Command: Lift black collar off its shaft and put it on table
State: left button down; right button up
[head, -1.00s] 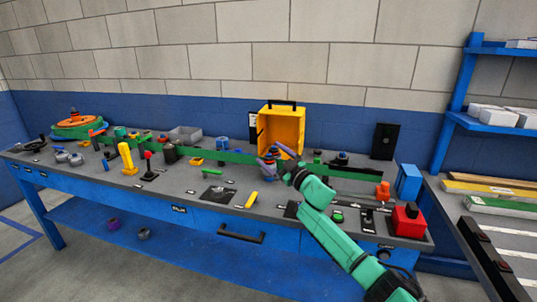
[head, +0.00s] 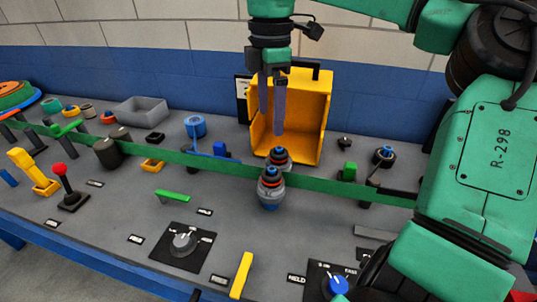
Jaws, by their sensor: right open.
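Two similar posts stand close together near the middle of the bench in the head view, the near one (head: 271,183) in front of the far one (head: 279,156). The dark rings look like black collars, but I cannot tell which is the task's. My right gripper (head: 271,130) points straight down just above the posts. Its two long grey-purple fingers are apart with nothing between them. The far post is partly hidden by the near one. My left gripper is out of view.
A long green strip (head: 340,189) crosses the bench beside the posts. An open yellow box (head: 314,120) stands behind. Another black ring part with a blue tip (head: 385,155) sits to the right.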

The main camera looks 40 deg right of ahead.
send_over(272, 169)
notch_tip(272, 169, down, 7)
jog(key=shift+f, duration=0.1)
notch_tip(272, 169, down, 7)
jog(key=shift+r+p, duration=0.1)
jog(key=shift+p, duration=0.7)
jog(key=shift+c, duration=1.3)
grip_shut()
jog(key=shift+w+r, duration=0.1)
jog(key=shift+r, duration=0.45)
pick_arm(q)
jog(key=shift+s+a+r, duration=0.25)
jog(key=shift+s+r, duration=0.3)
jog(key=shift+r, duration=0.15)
pick_arm(e)
notch_tip(272, 169, up, 19)
